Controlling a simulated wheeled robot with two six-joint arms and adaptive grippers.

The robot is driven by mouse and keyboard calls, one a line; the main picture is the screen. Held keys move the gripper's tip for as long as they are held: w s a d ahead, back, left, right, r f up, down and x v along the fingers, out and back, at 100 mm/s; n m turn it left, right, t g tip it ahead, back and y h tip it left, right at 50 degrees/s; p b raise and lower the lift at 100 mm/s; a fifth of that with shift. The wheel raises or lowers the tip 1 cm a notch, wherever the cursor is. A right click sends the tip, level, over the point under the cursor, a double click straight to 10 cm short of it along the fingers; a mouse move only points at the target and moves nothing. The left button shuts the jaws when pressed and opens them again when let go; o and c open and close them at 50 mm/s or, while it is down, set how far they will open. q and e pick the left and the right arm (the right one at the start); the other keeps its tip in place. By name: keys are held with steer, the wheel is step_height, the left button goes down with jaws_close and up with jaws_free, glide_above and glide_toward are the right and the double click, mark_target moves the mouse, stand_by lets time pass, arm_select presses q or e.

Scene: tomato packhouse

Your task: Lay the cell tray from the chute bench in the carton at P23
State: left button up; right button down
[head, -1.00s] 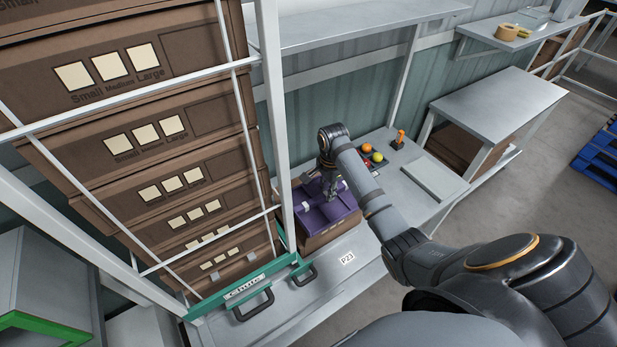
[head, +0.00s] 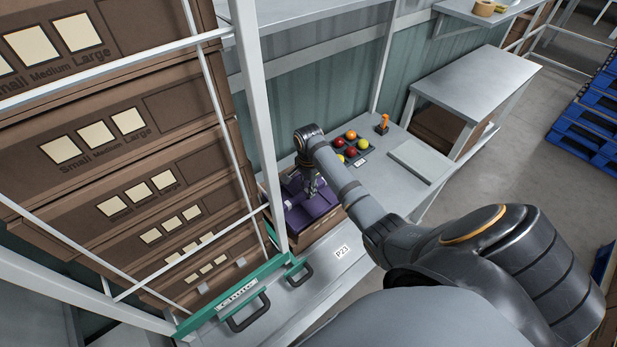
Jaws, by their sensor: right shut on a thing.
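The purple cell tray (head: 322,206) is at the open carton (head: 318,229) behind the P23 label (head: 342,252). The tray looks roughly level and within the carton's walls, but I cannot tell whether it rests on the bottom. My right gripper (head: 312,191) points down from above and is shut on the tray; its fingertips are small and partly hidden by my arm. The carton stands on the grey bench, right beside the chute's upright post. My left gripper is not in view.
Several red, yellow and orange tomatoes (head: 351,135) sit behind my right arm. A flat grey plate (head: 422,160) and an orange-topped tool (head: 383,124) are to the right.

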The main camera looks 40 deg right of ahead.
steer(key=shift+f+b, duration=1.95)
steer(key=shift+b, duration=0.45)
steer(key=shift+f, duration=0.35)
step_height(320, 180, down, 6)
steer(key=shift+f+b, duration=0.15)
steer(key=shift+b, duration=1.05)
steer(key=shift+f, duration=0.2)
steer(key=shift+f, duration=0.65)
steer(key=c, duration=1.2)
jaws_free()
steer(key=c, duration=0.3)
